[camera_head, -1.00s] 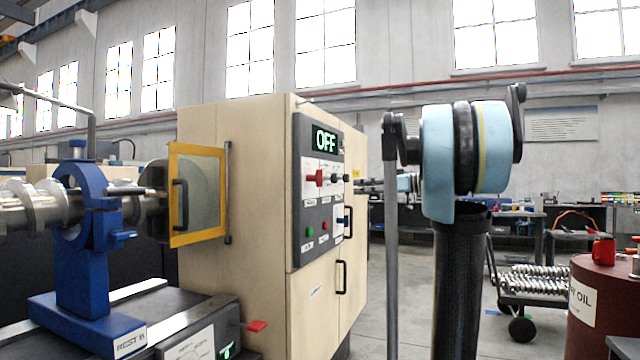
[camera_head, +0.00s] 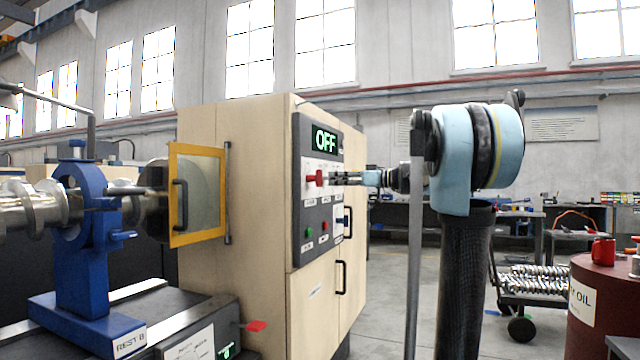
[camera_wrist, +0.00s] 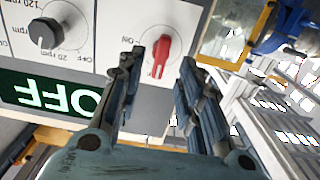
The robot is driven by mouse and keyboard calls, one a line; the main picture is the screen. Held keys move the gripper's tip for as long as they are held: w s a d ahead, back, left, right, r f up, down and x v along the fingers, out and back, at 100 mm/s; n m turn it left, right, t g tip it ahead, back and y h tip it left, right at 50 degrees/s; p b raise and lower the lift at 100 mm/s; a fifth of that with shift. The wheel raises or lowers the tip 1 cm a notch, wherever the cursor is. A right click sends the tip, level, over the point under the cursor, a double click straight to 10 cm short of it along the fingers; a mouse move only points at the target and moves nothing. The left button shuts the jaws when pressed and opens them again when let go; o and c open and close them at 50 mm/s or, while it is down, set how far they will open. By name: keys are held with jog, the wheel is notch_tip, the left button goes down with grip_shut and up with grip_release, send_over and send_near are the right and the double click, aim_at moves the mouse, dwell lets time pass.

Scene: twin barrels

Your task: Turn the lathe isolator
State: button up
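The isolator is a red rotary handle (camera_head: 318,178) on the dark control panel of the beige lathe cabinet, below a display reading OFF (camera_head: 326,141). The red handle (camera_wrist: 161,50) shows upright in the wrist view, with an ON label to its left. My gripper (camera_head: 342,178) points at it from the right in the head view. In the wrist view my gripper (camera_wrist: 161,62) is open, with one fingertip either side of the handle. A gap shows on each side; contact cannot be told. The black speed knob is hidden behind my gripper in the head view.
The black speed knob (camera_wrist: 46,34) sits beside the isolator. Green (camera_head: 309,231) and red (camera_head: 324,228) buttons lie below. A yellow-framed guard (camera_head: 198,195) and blue steady rest (camera_head: 84,250) stand left. A red-brown oil drum (camera_head: 600,330) stands right.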

aim_at(322, 179)
jog(key=x, duration=0.7)
jog(key=shift+a, duration=0.15)
grip_shut()
